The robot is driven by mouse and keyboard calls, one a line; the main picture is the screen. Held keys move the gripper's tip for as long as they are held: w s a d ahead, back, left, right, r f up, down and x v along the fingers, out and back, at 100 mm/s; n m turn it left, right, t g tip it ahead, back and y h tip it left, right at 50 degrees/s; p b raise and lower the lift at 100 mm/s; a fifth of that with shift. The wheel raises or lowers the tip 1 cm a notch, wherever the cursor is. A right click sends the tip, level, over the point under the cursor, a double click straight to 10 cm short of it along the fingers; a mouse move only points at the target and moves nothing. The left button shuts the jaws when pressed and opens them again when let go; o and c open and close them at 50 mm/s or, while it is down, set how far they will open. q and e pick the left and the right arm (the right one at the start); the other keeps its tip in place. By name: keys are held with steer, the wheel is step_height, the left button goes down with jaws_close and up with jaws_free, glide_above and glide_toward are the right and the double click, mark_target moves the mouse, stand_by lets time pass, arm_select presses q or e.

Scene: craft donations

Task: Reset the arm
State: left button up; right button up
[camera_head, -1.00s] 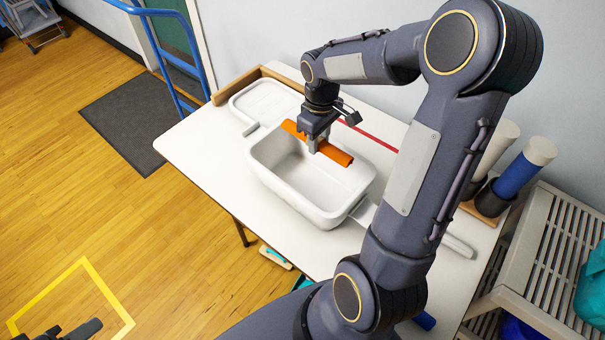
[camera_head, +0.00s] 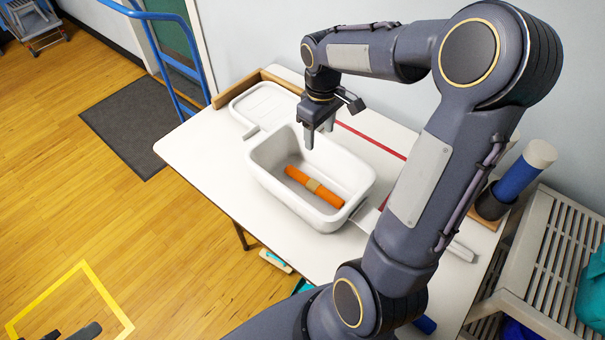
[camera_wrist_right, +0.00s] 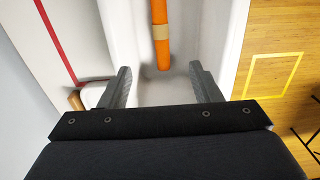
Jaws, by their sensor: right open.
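My right gripper (camera_head: 318,136) is open and empty above the far rim of the white bin (camera_head: 262,178) on the table. In the right wrist view its two fingers (camera_wrist_right: 160,85) stand apart with nothing between them. An orange roll (camera_head: 328,194) with a tan band around its middle lies on the floor of the bin; it also shows in the right wrist view (camera_wrist_right: 160,14), beyond the fingertips.
The white table (camera_head: 195,150) holds a flat white tray (camera_head: 270,100) behind the bin and a wooden strip (camera_head: 236,88) at its back edge. A red line (camera_head: 372,140) runs along the tabletop. Blue and white rolls (camera_head: 518,178) and a grey slatted shelf (camera_head: 545,240) stand right.

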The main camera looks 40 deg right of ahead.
steer(key=shift+r, duration=1.9)
steer(key=s+a+m+t+y, duration=0.3)
steer(key=s+a+m+t, duration=0.1)
steer(key=s+a, duration=1)
steer(key=s+r+t, duration=0.1)
steer(key=s, duration=0.2)
steer(key=shift+a+m+t+y, duration=0.2)
steer(key=shift+m+t+y, duration=0.1)
steer(key=shift+m+y, duration=0.1)
